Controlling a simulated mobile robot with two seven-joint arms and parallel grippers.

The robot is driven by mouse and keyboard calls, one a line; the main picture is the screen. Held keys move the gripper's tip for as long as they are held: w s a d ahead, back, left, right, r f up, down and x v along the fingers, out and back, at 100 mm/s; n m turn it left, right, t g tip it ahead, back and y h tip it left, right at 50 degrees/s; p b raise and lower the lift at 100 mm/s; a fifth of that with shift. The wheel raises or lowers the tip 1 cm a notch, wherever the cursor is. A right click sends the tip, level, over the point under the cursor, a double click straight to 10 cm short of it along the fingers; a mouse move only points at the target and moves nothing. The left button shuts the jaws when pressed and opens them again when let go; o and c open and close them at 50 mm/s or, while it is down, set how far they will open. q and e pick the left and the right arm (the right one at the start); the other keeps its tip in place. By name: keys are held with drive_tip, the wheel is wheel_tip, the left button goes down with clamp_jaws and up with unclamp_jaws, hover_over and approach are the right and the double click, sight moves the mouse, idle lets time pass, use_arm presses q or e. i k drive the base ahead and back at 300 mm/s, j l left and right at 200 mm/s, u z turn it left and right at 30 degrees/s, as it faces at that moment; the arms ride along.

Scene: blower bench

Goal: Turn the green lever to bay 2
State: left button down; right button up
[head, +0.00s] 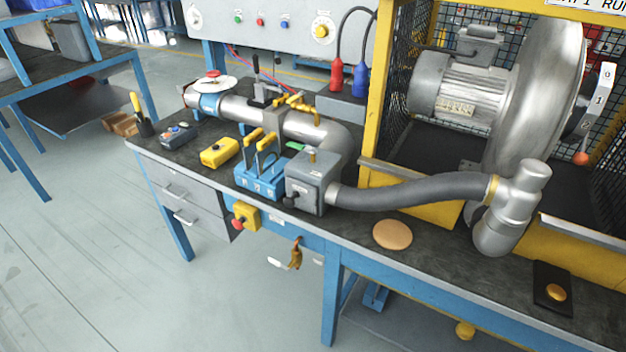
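A small green piece (296,147) shows in the head view, behind the blue lever block and next to the grey box. Most of it is hidden, and I cannot tell whether it is the green lever or which way it points. The blue lever block (258,184) carries upright levers with yellow handles (254,135) and has small pale labels on its front, too small to read. A grey box (311,185) with a dark knob stands to its right. No bay marked 2 is readable. Neither of my grippers is in view.
A metal pipe (240,110) lies behind the levers. A yellow box (219,152), a tan disc (392,235) and a black plate (553,275) sit on the dark bench.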

sight(296, 146)
drive_tip(key=j+z, duration=0.1)
drive_tip(key=z, duration=0.65)
drive_tip(key=j+z, duration=0.4)
drive_tip(key=i+j+z, duration=0.1)
drive_tip(key=j+z, duration=0.4)
drive_tip(key=j, duration=0.3)
drive_tip(key=k+j+z, duration=0.15)
drive_tip(key=j, duration=0.25)
drive_tip(key=k+j, duration=0.1)
drive_tip(key=j, duration=0.8)
drive_tip(key=k+z, duration=0.05)
